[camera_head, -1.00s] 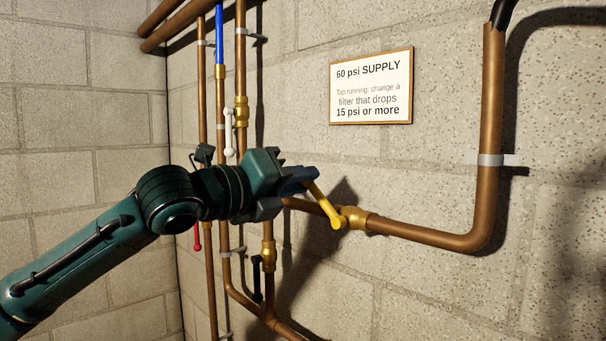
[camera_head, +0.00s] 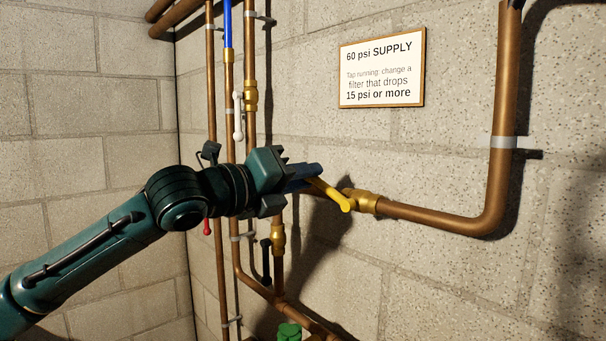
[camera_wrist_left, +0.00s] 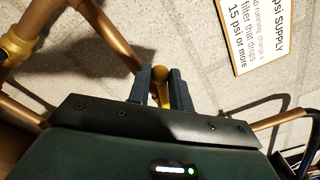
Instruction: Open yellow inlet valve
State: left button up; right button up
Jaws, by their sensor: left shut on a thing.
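The yellow inlet valve's lever (camera_head: 332,194) slants up and left from its brass body (camera_head: 363,201) on a horizontal copper pipe. The lever lies at a shallow angle to the pipe. My left gripper (camera_head: 312,178) is shut on the lever's free end, its blue fingers on either side. In the left wrist view, the yellow lever (camera_wrist_left: 161,82) shows end-on between the two fingers (camera_wrist_left: 161,92). The pipe section behind the fingers is partly hidden. My right gripper is not in view.
White (camera_head: 238,118), red (camera_head: 207,227) and black (camera_head: 266,257) valve handles sit on vertical pipes behind and below my arm. A green object (camera_head: 289,331) shows at the bottom edge. A supply sign (camera_head: 381,68) hangs above.

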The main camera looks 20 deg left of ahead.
pick_arm(q)
jog(key=shift+f, duration=0.2)
jog(key=shift+f, duration=0.15)
jog(key=shift+o, duration=0.3)
jog(key=shift+w+a+f+b, duration=0.1)
jog(key=shift+a+f+b, duration=0.1)
jog(key=shift+f, duration=0.35)
jog(key=shift+w+a+f+b, duration=0.1)
jog(key=shift+f+b, duration=0.1)
jog(key=shift+f, duration=0.35)
jog(key=o, duration=0.7)
jog(key=shift+d+r, duration=0.1)
jog(key=shift+d, duration=0.05)
jog(key=shift+c, duration=0.2)
jog(key=shift+o, duration=0.9)
